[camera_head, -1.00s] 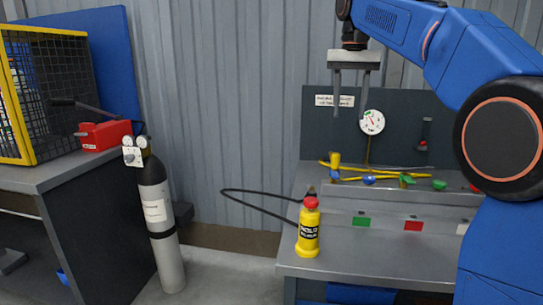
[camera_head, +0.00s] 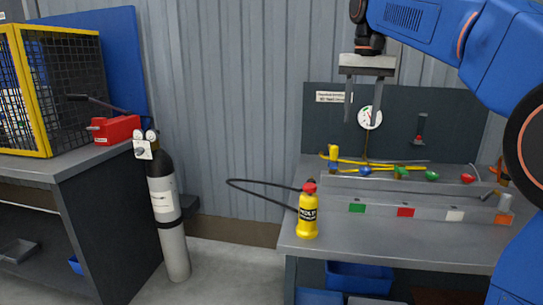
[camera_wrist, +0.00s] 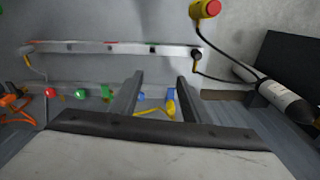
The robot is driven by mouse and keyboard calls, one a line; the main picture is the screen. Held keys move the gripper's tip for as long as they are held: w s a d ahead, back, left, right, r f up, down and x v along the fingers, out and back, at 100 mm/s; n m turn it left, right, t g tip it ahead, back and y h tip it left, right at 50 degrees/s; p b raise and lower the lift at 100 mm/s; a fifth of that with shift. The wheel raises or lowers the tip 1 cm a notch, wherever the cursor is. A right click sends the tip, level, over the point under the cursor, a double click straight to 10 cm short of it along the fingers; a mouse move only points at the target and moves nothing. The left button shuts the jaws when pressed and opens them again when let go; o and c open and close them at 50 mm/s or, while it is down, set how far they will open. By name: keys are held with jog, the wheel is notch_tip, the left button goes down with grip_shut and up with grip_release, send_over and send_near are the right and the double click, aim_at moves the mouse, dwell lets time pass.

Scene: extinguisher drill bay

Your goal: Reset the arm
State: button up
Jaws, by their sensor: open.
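My gripper (camera_head: 362,98) hangs from the blue arm in the upper right of the head view, fingers pointing down. It is open and empty, in front of the dark back panel and well above the bench. In the wrist view its two fingers (camera_wrist: 157,95) stand apart with nothing held between them. Beyond them are a yellow fitting and a blue knob, which it does not touch.
A yellow bottle (camera_head: 308,214) with a red cap and black hose stands on the right bench (camera_head: 400,256). Valves and a gauge (camera_head: 369,118) are behind. A grey cylinder (camera_head: 168,215) stands between benches. A red pump (camera_head: 116,130) and yellow-framed cage (camera_head: 48,90) are left.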

jog(key=s+d+f+n+t, duration=0.1)
jog(key=s+d+f+t, duration=0.1)
jog(key=s+f, duration=1.3)
jog(key=s+d+f+n+t, duration=0.2)
jog(key=s+d+f, duration=0.2)
jog(key=s+f, duration=1.2)
notch_tip(320, 180, down, 3)
jog(key=shift+s+f, duration=0.1)
jog(key=shift+s, duration=0.05)
jog(key=shift+o, duration=0.3)
